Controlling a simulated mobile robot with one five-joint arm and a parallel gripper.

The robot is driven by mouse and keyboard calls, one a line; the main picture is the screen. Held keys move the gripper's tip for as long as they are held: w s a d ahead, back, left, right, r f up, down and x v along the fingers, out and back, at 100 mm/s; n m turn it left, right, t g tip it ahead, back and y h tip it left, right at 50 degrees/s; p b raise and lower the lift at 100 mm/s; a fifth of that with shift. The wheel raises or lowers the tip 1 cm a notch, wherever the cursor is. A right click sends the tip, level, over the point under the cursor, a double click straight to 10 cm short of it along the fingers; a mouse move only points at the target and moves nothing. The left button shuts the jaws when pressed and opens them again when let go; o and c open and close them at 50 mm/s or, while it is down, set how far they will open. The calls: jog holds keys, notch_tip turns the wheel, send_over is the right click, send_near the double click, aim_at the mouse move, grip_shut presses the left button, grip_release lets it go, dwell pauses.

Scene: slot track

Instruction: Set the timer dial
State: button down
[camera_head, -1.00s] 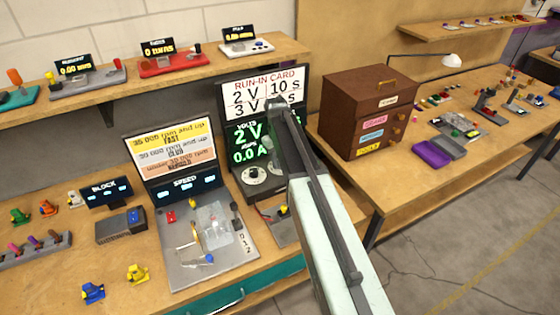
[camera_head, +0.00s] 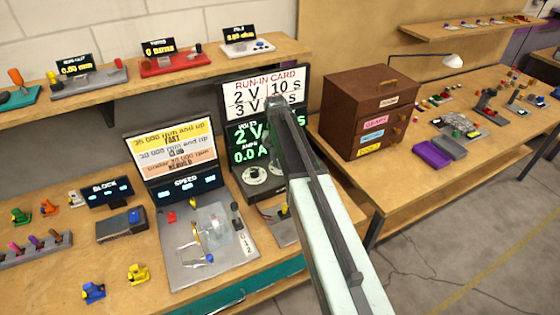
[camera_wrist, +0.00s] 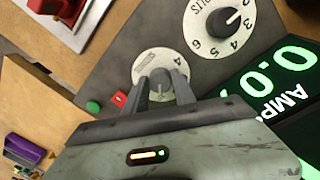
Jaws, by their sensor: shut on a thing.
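The power supply shows in the wrist view with a smaller white dial (camera_wrist: 148,62) and a larger dial marked VOLTS (camera_wrist: 206,42). I take the smaller dial as the timer dial. My gripper (camera_wrist: 160,88) is shut on its grey knob (camera_wrist: 159,76), one finger on each side; the fingers hide part of the dial's scale. The run-in card (camera_head: 262,95) above reads 2 V 10 s, with a partly hidden 3 V line.
A red button (camera_wrist: 119,98) and a green button (camera_wrist: 93,107) sit beside the dial. The speed stand (camera_head: 185,187) is to the left on the bench and the brown drawer cabinet (camera_head: 345,110) to the right. A shelf (camera_head: 135,92) runs above the bench.

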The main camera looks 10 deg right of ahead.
dwell(0.4)
jog(key=c, duration=1)
grip_release()
jog(key=shift+c, duration=0.2)
jog(key=shift+r, duration=0.1)
jog(key=r+p, duration=0.8)
jog(key=shift+a, duration=0.25)
jog(key=shift+f, duration=0.2)
